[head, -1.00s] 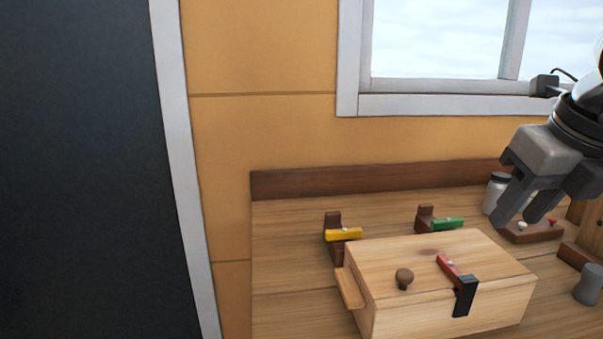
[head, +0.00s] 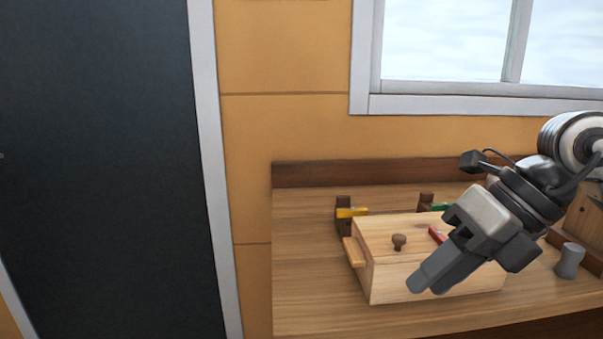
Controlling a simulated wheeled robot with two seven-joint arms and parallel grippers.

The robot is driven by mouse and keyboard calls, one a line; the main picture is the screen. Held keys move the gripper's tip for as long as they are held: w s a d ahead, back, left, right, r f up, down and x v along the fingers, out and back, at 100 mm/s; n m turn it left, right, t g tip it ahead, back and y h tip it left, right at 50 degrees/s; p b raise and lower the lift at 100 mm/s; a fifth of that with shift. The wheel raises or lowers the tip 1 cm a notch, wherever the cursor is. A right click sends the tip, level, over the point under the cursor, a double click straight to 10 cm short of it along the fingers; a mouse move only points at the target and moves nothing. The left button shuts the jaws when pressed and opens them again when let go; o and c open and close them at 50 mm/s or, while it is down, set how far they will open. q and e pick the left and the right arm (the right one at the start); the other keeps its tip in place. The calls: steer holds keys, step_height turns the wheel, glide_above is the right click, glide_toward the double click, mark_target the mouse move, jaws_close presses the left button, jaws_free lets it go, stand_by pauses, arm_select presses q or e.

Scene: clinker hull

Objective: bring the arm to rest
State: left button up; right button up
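My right gripper (head: 428,284) hangs at the right of the head view, fingers pointing down and left. It is in front of a pale wooden box (head: 385,280) on the bench and hides the box's right part. The two fingers nearly overlap from this angle, so I cannot tell whether they are open or shut. Nothing shows between them. My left gripper is not in view.
The wooden bench (head: 305,260) carries the box with its brown knob (head: 399,241) and red lever (head: 436,234). A yellow-topped clamp (head: 351,213) and a green one (head: 440,206) stand behind. A grey cylinder (head: 569,261) is at right. The bench's left part is clear.

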steer(key=s+a+m+g+y, duration=0.25)
steer(key=a+m+y, duration=0.25)
steer(key=a+y, duration=0.9)
steer(key=w+d+f+m+t+h, duration=0.3)
steer(key=d+f+m+t+h, duration=0.25)
steer(key=f+m+t, duration=0.55)
steer(key=w+d+f+m+t+h, duration=0.35)
steer(key=m+t+h, duration=0.4)
steer(key=m, duration=0.75)
steer(key=s+d+f+m+g+h, duration=0.1)
steer(key=s+f+m+g+h, duration=0.1)
steer(key=s+f, duration=0.4)
steer(key=s+d+f+m+g+h, duration=0.2)
steer(key=s+f+m+g, duration=0.2)
steer(key=f, duration=1)
steer(key=s+m, duration=0.1)
steer(key=s, duration=0.2)
steer(key=shift+f+g, duration=0.3)
